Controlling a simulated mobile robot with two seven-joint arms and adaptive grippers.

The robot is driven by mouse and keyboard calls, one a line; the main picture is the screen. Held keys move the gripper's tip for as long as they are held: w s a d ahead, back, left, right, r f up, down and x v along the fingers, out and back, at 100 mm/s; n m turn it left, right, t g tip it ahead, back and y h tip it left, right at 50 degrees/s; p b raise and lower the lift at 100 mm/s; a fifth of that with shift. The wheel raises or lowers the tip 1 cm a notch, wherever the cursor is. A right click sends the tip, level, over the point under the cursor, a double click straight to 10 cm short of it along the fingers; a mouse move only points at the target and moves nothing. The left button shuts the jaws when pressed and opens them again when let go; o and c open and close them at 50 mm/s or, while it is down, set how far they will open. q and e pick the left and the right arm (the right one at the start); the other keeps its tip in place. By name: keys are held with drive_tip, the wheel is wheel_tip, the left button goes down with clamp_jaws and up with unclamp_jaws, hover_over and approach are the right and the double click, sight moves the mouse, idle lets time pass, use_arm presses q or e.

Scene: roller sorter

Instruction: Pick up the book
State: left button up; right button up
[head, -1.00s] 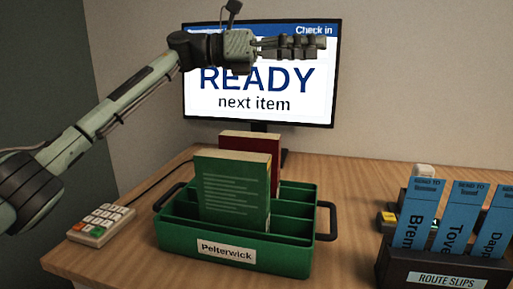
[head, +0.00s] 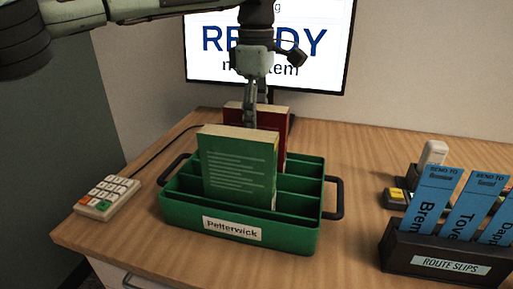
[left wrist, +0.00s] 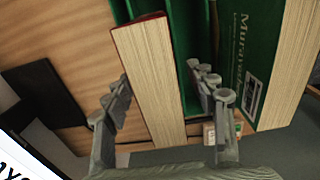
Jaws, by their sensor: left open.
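A green book (head: 238,168) stands upright in the front part of a green crate (head: 188,212) labelled Pelterwick. A red book (head: 272,120) stands behind it in the crate, partly hidden by the green book and my gripper. My left gripper (head: 250,118) points down at the red book from above. In the left wrist view, the open fingers of the left gripper (left wrist: 163,95) lie on either side of the red book's pale page block (left wrist: 152,75). The green book (left wrist: 285,60) is to the right, outside the fingers. My right gripper is not in view.
A monitor (head: 335,60) stands behind the crate. A keypad (head: 107,196) lies to the left, with a cable behind it. A dark holder (head: 440,262) with blue route slips (head: 433,200) and a small device (head: 432,155) are at the right. Bare wood lies between crate and holder.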

use_arm(q)
wheel_tip(320, 180, down, 2)
drive_tip(key=shift+r, duration=0.1)
clamp_jaws()
idle(0.4)
